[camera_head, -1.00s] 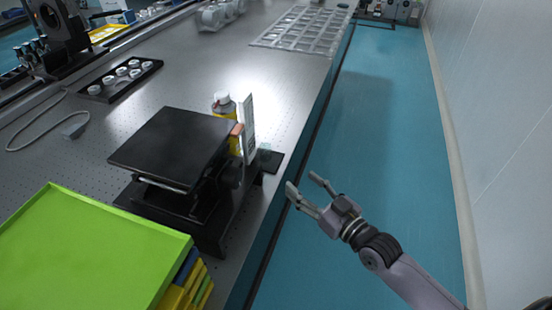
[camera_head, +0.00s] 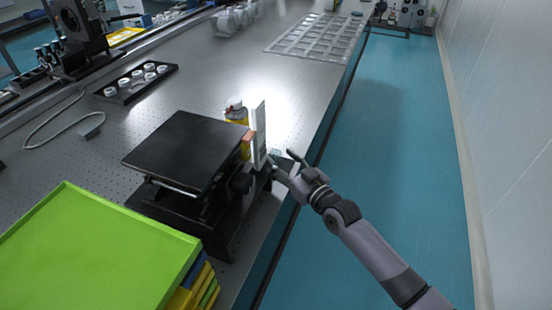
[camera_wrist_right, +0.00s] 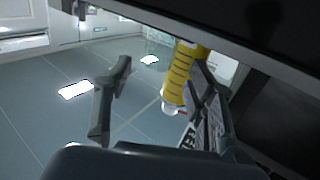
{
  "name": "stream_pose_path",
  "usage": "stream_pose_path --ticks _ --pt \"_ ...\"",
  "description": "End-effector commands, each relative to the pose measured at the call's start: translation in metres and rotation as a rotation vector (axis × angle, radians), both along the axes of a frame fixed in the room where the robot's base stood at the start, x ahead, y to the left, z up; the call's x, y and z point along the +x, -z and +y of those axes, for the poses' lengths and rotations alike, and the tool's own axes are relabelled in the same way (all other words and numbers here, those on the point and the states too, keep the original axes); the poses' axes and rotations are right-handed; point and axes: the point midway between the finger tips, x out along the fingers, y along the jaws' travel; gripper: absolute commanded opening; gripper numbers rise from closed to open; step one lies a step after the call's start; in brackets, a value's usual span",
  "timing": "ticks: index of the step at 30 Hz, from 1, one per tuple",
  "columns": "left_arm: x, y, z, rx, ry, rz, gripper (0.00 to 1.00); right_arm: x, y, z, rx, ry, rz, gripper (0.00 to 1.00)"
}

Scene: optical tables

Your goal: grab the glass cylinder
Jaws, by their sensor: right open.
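The glass cylinder (camera_head: 282,154) is hard to make out. In the head view it seems to be a small, faint, see-through shape at the table's right edge, just right of the white upright panel. My right gripper (camera_head: 280,163) is open, with its fingers at that edge close to the faint shape. Whether the fingers are around it or beside it I cannot tell. In the right wrist view the open fingers (camera_wrist_right: 162,68) have nothing clearly between them except a yellow bottle (camera_wrist_right: 178,75) seen beyond or beside the right finger. My left gripper is out of view.
A green tray (camera_head: 90,255) is at front left. The blue floor (camera_head: 400,150) on the right is clear.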

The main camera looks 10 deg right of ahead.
Motion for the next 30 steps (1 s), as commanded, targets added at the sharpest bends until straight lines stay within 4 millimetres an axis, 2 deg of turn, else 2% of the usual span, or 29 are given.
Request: stream_pose_path --ticks 3,7,16,30 --pt "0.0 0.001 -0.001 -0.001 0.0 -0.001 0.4 0.019 0.0 0.003 0.0 0.001 -0.003 0.51" --pt "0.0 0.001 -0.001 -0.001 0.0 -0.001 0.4 0.032 0.0 0.01 0.003 0.0 -0.001 0.51" --pt "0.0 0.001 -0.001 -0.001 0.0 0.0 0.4 0.035 0.001 0.011 0.001 0.0 -0.001 0.5" --pt "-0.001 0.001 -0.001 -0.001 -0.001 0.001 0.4 0.035 0.001 0.011 0.0 0.0 -0.001 0.19"
